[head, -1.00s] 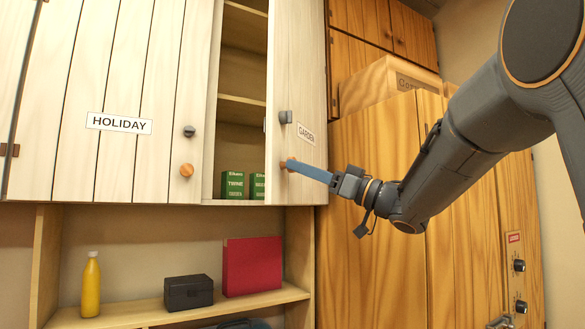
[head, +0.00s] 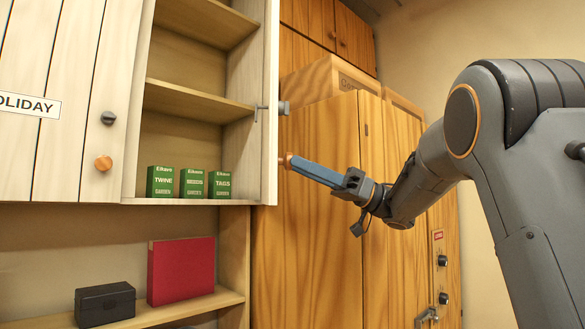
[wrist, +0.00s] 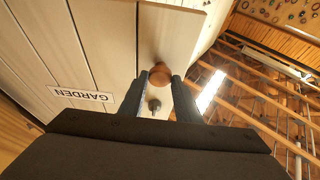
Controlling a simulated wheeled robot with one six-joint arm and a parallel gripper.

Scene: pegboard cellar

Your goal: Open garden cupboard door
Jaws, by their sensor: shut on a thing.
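The garden cupboard door (head: 270,102) stands well open, seen nearly edge-on in the head view. In the wrist view its pale planked face (wrist: 90,50) carries a GARDEN label (wrist: 80,94). My gripper (head: 288,161) is shut on the door's round wooden knob, which sits between the fingertips in the wrist view (wrist: 160,75). The knob (wrist: 175,52) is partly hidden by the fingers. A dark metal catch (head: 284,108) is on the door above the knob. Inside the cupboard (head: 190,130), green boxes (head: 191,183) stand on the bottom shelf.
The HOLIDAY door (head: 60,90) is shut at left, with its own knob (head: 103,163). A tall wooden cabinet (head: 320,230) stands behind my gripper. Below, a shelf holds a black box (head: 105,303) and a red binder (head: 181,270).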

